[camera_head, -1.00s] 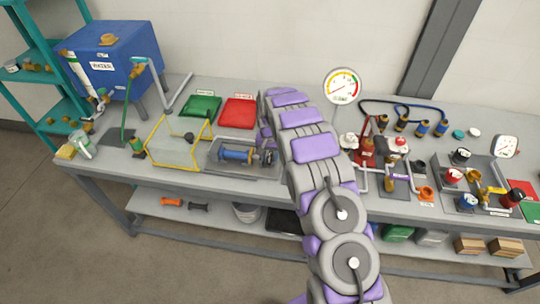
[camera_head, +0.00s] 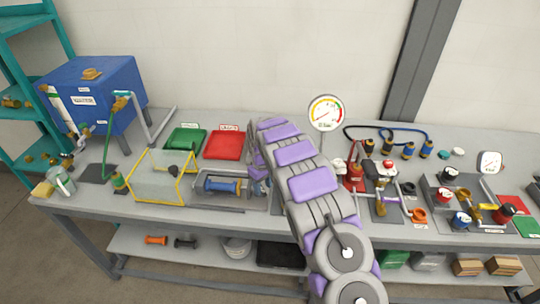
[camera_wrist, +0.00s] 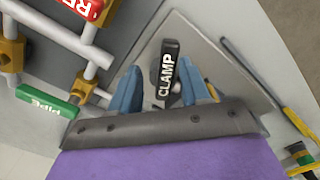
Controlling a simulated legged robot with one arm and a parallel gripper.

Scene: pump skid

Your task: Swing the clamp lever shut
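The clamp lever (camera_wrist: 169,72) is a black handle with a white CLAMP label in the wrist view. It points away from my gripper, over a grey plate (camera_wrist: 205,62). My gripper (camera_wrist: 157,72) is open, with its two blue fingers on either side of the lever. Gaps show between the lever and both fingers, and the right finger is nearer. In the head view my arm reaches down to the bench beside a blue cylindrical part (camera_head: 222,186). The lever cannot be made out there, and my fingers are mostly hidden by the arm.
Grey pipes (camera_wrist: 62,38) with brass fittings and a green PIPE tag (camera_wrist: 47,101) lie left in the wrist view. A yellow-edged guard (camera_head: 160,178), green tray (camera_head: 186,139) and red tray (camera_head: 223,146) are left of my arm. A gauge (camera_head: 326,113) stands behind it.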

